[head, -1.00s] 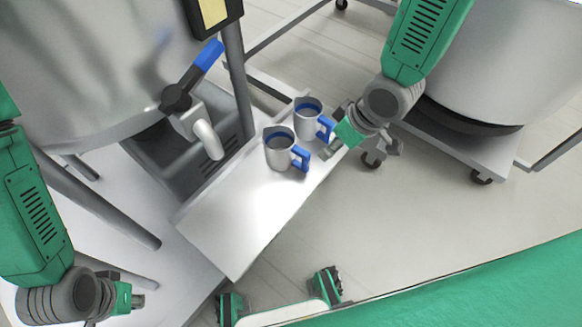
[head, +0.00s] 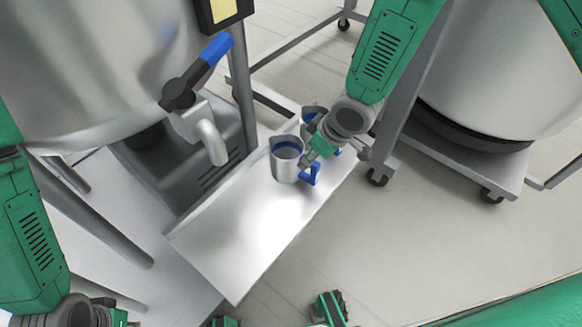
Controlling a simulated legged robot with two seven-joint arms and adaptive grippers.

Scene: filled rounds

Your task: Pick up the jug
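Two metal jugs with blue handles stand upright on a metal shelf (head: 235,245). The nearer jug (head: 284,165) shows clearly, with its blue handle toward the right. The farther jug (head: 309,112) is mostly hidden behind my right gripper and wrist. My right gripper (head: 312,158) is over the handle side of the nearer jug, close to its blue handle; I cannot tell whether it touches it or how its fingers are set. My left gripper (head: 122,321) is at the bottom left edge, cut off by the frame and far from the jugs.
A large steel tank with a blue-handled tap (head: 200,75) stands at the left, its spout (head: 212,143) over a grey basin beside the shelf. Another tank (head: 495,75) on a wheeled base (head: 455,165) stands at the right. The near part of the shelf is clear.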

